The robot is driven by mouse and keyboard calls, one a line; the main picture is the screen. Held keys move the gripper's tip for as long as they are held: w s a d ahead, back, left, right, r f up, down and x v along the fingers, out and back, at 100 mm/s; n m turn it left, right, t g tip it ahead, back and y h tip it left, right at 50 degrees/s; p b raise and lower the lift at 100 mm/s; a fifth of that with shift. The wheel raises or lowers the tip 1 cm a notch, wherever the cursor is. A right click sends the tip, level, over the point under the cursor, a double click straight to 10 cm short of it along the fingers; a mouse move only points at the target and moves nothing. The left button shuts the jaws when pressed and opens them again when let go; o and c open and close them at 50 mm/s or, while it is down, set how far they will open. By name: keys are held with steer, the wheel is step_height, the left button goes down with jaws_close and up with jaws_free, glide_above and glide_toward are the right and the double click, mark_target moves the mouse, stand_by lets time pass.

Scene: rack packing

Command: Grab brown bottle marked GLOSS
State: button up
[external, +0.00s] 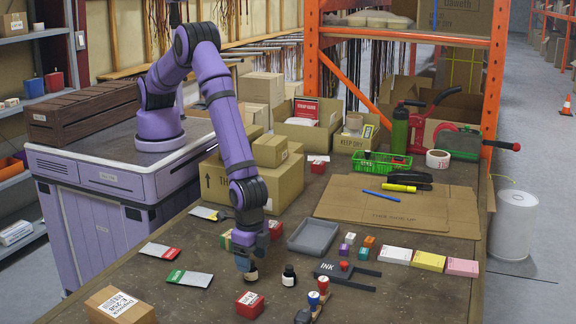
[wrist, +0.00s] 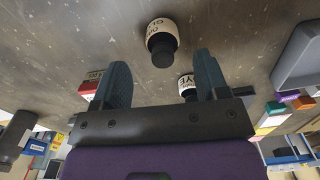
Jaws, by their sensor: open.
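A dark-capped bottle (wrist: 161,42) with a cream label stands in the upper middle of the wrist view. Its upside-down lettering is only partly readable and seems to begin with "GL". In the external view this bottle (external: 251,276) shows just under my gripper (external: 244,262), mostly hidden by it. My gripper (wrist: 161,78) is open and empty, with the bottle ahead of the gap between its fingers. A second dark bottle (external: 289,277) with a white label stands to the right; it shows by the right finger in the wrist view (wrist: 187,85).
A red box (external: 250,304) stands in front of the gripper. A grey tray (external: 314,236) lies behind and right. An INK pad (external: 334,270) and stamps (external: 322,288) lie right of the second bottle. Bare tabletop lies to the front right.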

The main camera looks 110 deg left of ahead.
steer(key=f, duration=0.4)
steer(key=shift+s+a+f, duration=0.25)
steer(key=shift+s+f, duration=0.1)
steer(key=c, duration=1)
steer(key=shift+r, duration=0.1)
steer(key=shift+c, duration=0.2)
